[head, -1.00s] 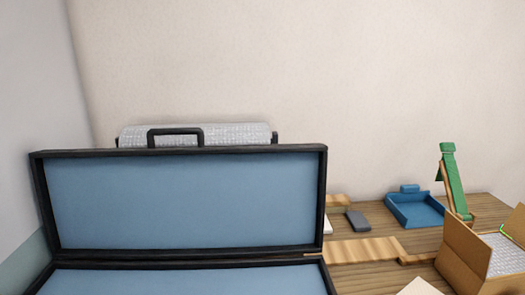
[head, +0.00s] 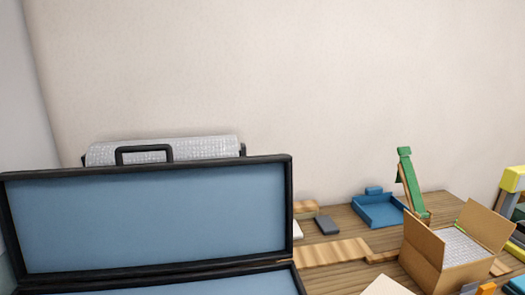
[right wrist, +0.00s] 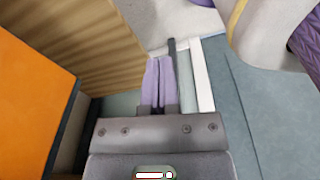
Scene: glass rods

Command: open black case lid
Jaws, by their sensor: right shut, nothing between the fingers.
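The black case (head: 285,225) stands open at the left of the head view. Its lid is raised upright, showing a blue lining (head: 150,215) and a black handle (head: 144,149) on the top edge. Part of the lined base (head: 240,284) shows below the hinge; the rest is cut off by the frame. My right gripper (right wrist: 160,62) shows in the right wrist view with its fingers together and empty, away from the case. My left gripper is not in the head view.
A roll of bubble wrap (head: 210,149) lies behind the lid. An open cardboard box (head: 425,255), a blue tray (head: 380,211) and a green stand (head: 410,182) are on the wooden table (head: 345,218) to the right. An orange panel (right wrist: 30,110) is left of my right gripper.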

